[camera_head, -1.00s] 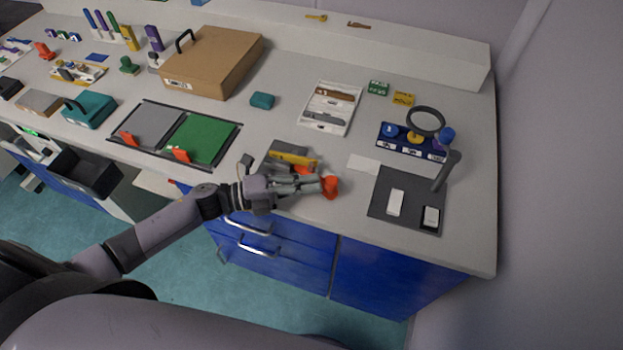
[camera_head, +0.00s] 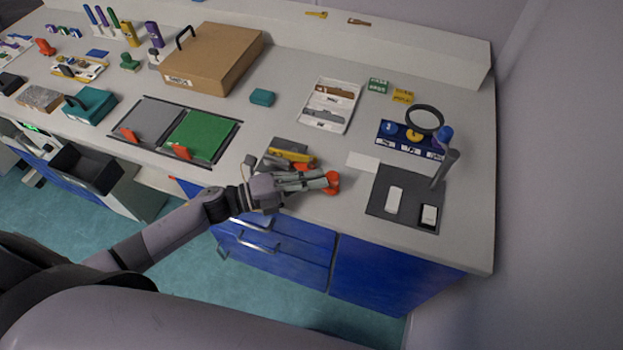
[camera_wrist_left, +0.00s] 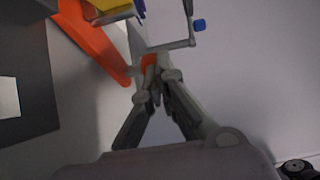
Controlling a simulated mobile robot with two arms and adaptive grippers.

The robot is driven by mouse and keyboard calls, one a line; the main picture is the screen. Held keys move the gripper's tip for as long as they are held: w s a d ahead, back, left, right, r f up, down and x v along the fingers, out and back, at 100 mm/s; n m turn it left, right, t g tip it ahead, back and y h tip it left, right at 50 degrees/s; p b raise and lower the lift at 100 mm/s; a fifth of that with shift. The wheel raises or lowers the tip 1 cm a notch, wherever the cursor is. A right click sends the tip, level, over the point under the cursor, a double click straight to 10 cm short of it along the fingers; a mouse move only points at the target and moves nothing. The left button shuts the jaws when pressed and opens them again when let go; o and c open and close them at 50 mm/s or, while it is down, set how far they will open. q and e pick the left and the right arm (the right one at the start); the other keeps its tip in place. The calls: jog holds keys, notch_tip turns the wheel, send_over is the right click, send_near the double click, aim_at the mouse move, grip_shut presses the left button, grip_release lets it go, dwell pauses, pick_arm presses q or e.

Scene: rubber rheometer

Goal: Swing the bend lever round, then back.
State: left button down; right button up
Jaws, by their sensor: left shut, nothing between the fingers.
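A small grey device with a yellow bar (camera_head: 292,156) stands near the counter's front edge. Its orange-red bend lever (camera_head: 332,183) ends in a knob over the front of the counter. My left gripper (camera_head: 325,180) is shut and empty, lying across the front of the device with its tips at the knob. In the left wrist view, the orange lever arm (camera_wrist_left: 95,42) runs down from the yellow part, and the closed fingertips (camera_wrist_left: 153,75) are at a bit of orange. I cannot tell whether they touch it. The gripper hides part of the device. My right gripper is not in view.
A dark grey mat (camera_head: 378,208) with a post lies to the right. A blue rack (camera_head: 402,136) stands behind it. A white tray (camera_head: 318,122) is at the back, and a green panel (camera_head: 205,132) is to the left. Bare counter surrounds the device's right side.

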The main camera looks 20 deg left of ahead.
pick_arm(q)
jog(key=shift+w+d+r+n+t+y+p, duration=0.1)
jog(key=shift+w+d+n+t+y+p, duration=0.15)
jog(key=shift+n+t+y, duration=0.25)
jog(key=shift+w+d+n+t+y+p, duration=0.1)
jog(key=shift+w+d+n+t+y, duration=0.25)
jog(key=shift+t, duration=0.25)
jog(key=w+n+t+y, duration=0.1)
jog(key=y, duration=0.1)
jog(key=w+d+n+t+y, duration=0.1)
jog(key=w+n+t+y, duration=0.1)
jog(key=shift+d, duration=0.2)
jog(key=shift+w+d, duration=0.2)
jog(key=shift+w, duration=0.55)
jog(key=shift+w+b, duration=0.4)
jog(key=shift+w, duration=1.15)
